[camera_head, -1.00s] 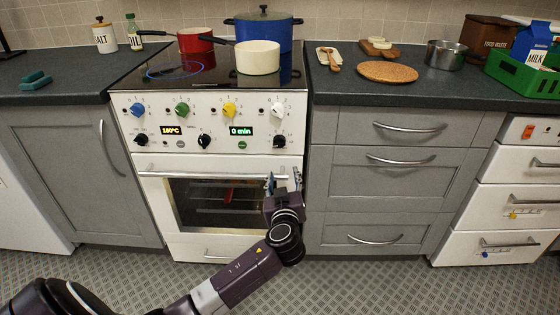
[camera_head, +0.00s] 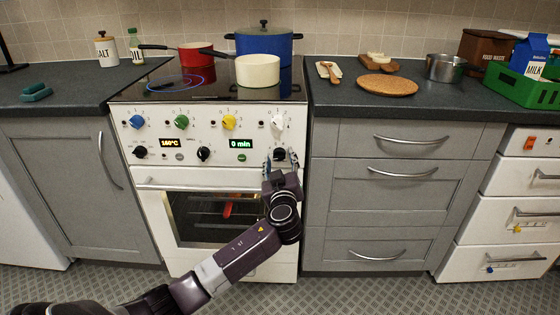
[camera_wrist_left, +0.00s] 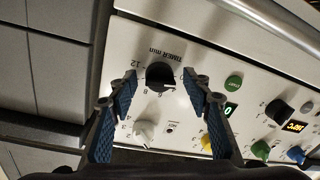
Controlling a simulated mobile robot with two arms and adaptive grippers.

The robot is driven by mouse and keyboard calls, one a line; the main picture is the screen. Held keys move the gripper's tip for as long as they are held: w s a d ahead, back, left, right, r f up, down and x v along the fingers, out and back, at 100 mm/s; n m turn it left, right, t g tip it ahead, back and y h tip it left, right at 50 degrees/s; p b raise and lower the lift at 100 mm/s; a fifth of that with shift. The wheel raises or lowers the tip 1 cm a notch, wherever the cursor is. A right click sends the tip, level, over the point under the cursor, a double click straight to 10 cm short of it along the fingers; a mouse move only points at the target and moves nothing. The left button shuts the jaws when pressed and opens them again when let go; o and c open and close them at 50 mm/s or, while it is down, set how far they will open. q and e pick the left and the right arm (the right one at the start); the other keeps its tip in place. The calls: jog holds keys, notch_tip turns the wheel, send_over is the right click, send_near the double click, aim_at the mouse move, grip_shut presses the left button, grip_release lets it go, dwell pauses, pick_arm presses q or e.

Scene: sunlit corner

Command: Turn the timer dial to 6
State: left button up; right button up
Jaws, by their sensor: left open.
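The timer dial (camera_head: 279,154) is a black knob at the right end of the lower row on the white stove panel. It also shows in the left wrist view (camera_wrist_left: 160,76), upside down, with "TIMER min" lettering and printed numbers around it. The timer display (camera_head: 241,144) reads 0 min. My left gripper (camera_head: 280,162) is in front of the dial, pointing at the panel. In the left wrist view its blue-padded fingers (camera_wrist_left: 160,82) are open, one on each side of the dial, with gaps showing. Whether the tips reach the panel cannot be told. My right gripper is not in view.
The white burner knob (camera_head: 278,122) sits just above the dial. A black knob (camera_head: 203,153) and a green button (camera_head: 241,157) lie to the left. The oven handle (camera_head: 210,187) runs below. Pots, including a cream pan (camera_head: 258,71), stand on the hob.

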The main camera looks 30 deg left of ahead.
pick_arm(q)
jog(key=c, duration=1.1)
